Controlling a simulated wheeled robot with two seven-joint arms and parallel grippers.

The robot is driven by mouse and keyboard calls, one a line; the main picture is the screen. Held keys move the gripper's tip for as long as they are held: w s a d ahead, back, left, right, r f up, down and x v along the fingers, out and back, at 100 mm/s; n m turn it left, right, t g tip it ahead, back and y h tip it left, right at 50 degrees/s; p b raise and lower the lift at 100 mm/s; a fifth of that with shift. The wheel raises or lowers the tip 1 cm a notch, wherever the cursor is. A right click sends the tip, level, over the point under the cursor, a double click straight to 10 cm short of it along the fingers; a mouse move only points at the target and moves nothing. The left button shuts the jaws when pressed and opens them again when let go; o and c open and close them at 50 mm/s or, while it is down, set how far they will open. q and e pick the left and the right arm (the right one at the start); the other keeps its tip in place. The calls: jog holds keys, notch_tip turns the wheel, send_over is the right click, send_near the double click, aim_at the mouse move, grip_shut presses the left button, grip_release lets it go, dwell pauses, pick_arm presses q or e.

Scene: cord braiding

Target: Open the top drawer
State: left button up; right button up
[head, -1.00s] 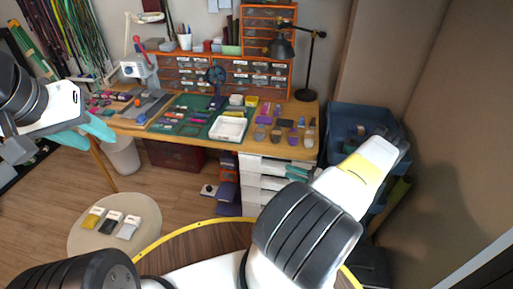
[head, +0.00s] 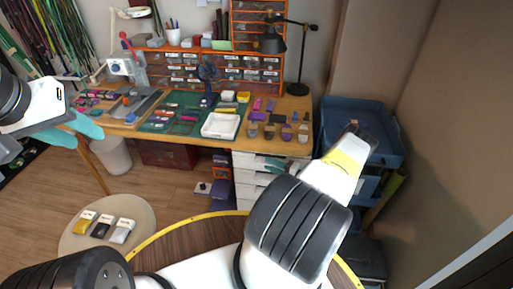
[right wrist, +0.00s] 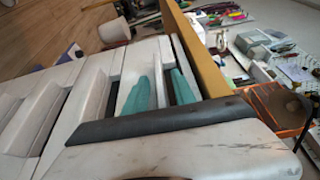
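The white drawer unit (head: 250,178) stands under the right end of the workbench in the head view. Its stacked drawers fill the left of the right wrist view, and the top drawer (right wrist: 159,62) is beside the wooden bench edge. No clear opening of it shows. My right gripper (right wrist: 161,92) is at the top drawer's front, its teal fingers apart on either side of a white strip; contact is unclear. It is mostly hidden behind my arm in the head view. My left gripper (head: 73,130) is open and empty, away from the drawers at the left.
The workbench (head: 190,146) carries a green mat, a white tray (head: 221,126), small containers and a black lamp (head: 272,42). Blue bins (head: 350,120) stand right of the drawer unit. A round stool (head: 143,217) with several packets is at lower left.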

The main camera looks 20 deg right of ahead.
grip_shut()
dwell(1.4)
